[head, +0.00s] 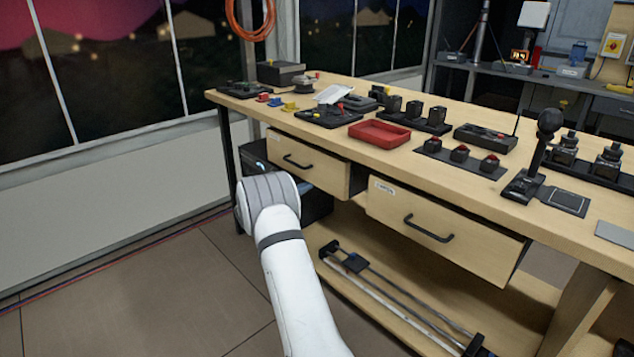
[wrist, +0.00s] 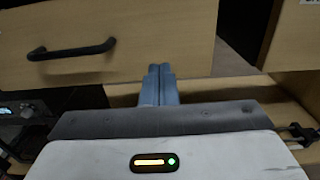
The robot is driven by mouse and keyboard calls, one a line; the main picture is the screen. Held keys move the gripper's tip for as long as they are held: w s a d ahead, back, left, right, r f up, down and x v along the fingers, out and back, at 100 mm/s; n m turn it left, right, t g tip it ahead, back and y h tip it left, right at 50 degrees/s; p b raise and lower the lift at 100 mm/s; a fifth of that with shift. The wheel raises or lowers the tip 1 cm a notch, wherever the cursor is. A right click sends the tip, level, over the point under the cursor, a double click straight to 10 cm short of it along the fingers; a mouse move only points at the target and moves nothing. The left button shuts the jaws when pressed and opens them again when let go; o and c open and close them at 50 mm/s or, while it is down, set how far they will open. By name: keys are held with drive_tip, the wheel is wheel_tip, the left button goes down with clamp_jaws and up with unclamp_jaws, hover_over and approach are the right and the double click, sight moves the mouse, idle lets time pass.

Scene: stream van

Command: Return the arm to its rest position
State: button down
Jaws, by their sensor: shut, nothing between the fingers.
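My white arm with a grey joint reaches up from the bottom of the head view, in front of the wooden workbench (head: 330,165). My gripper is hidden behind the arm there. In the wrist view my gripper (wrist: 160,70) shows as two blue-grey fingers pressed together, with nothing between them. The fingertips are in front of the lower part of a wooden drawer front, near its lower right corner. I cannot tell whether they touch it. The left drawer (head: 305,165) has a black handle, which shows in the wrist view (wrist: 70,48).
The right drawer (head: 440,228) is near the arm. A lower shelf (head: 345,290) holds metal rails (head: 400,305). A red tray (head: 379,133), a joystick (head: 535,150) and several black devices stand on the bench top. The floor (head: 150,290) left of the arm is clear.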

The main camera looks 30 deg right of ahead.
drive_tip(key=a, duration=0.7)
drive_tip(key=s+a+r+m+g+y+p, duration=0.2)
drive_tip(key=s+a+r+m+y+p, duration=0.25)
drive_tip(key=s+r, duration=0.45)
drive_tip(key=s+a+r+m+g+y+p, duration=0.1)
drive_tip(key=s+a+r+m+y+p, duration=0.25)
drive_tip(key=s+r+p, duration=0.4)
drive_tip(key=s+a+r+m+t+y+p, duration=0.1)
drive_tip(key=s+a+r+m+y+p, duration=0.4)
drive_tip(key=s+a, duration=0.4)
drive_tip(key=s+a+r+m+t+y+p, duration=0.1)
drive_tip(key=s+a+r+m+y+p, duration=0.3)
drive_tip(key=s, duration=1.2)
drive_tip(key=a+r+m+p, duration=0.1)
drive_tip(key=a+r+m, duration=0.1)
drive_tip(key=a+r, duration=0.2)
drive_tip(key=shift+s+a+r+m+t+y, duration=0.15)
drive_tip(key=shift+s+a+m+t+y, duration=0.25)
drive_tip(key=shift+a, duration=0.9)
